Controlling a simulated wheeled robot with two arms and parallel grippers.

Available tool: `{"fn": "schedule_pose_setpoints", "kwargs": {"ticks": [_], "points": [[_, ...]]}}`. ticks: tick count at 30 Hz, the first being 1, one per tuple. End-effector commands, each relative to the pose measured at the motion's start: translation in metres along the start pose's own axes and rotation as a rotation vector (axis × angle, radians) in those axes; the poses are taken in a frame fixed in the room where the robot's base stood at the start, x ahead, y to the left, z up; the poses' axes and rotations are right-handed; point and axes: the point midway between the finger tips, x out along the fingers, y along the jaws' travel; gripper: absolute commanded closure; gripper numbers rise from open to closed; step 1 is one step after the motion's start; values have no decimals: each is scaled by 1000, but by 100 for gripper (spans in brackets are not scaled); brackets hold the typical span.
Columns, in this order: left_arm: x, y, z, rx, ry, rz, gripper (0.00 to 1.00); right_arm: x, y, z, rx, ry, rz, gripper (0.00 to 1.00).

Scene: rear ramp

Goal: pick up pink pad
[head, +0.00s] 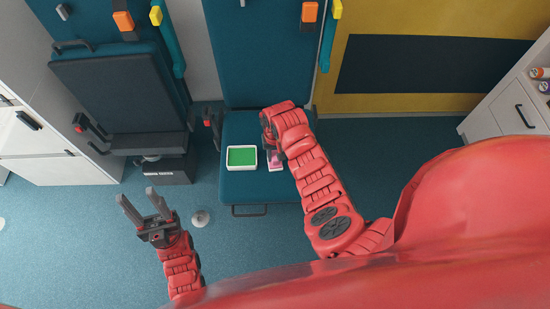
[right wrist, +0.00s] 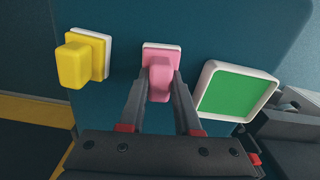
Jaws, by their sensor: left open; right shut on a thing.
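The pink pad (right wrist: 160,52) has a square base with a white edge and a raised pink handle. In the right wrist view my right gripper (right wrist: 161,82) is shut on the handle, a finger on each side. In the head view my right gripper (head: 272,153) is over the blue seat, just right of the green tray, with pink showing beside it. The arm hides part of this area. My left gripper (head: 144,206) is open and empty over the floor, left of the seat.
A white-rimmed tray with a green inside (head: 242,148) stands on the blue seat (head: 236,187); it also shows in the right wrist view (right wrist: 205,82). A yellow pad (right wrist: 77,62) sits on the pink pad's other side. A dark folded seat (head: 112,90) stands left.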

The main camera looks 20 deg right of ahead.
Motion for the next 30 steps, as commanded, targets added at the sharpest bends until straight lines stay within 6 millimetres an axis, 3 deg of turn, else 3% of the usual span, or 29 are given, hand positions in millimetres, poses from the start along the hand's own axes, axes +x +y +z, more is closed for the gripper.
{"fn": "schedule_pose_setpoints", "kwargs": {"ticks": [8,12,20,24,30], "points": [[0,0,0,0,0,0,50,-12,0,-1,1,3,-2,100],[-2,0,0,0,0,0,50,-39,1,-2,1,8,-2,100],[-1,0,0,0,0,0,50,-40,-5,55,-1,3,-1,100],[23,-1,-4,0,0,0,50,-49,-9,95,-3,-2,3,100],[36,-2,-6,0,0,0,50,-51,-14,135,-2,-2,1,100]]}}
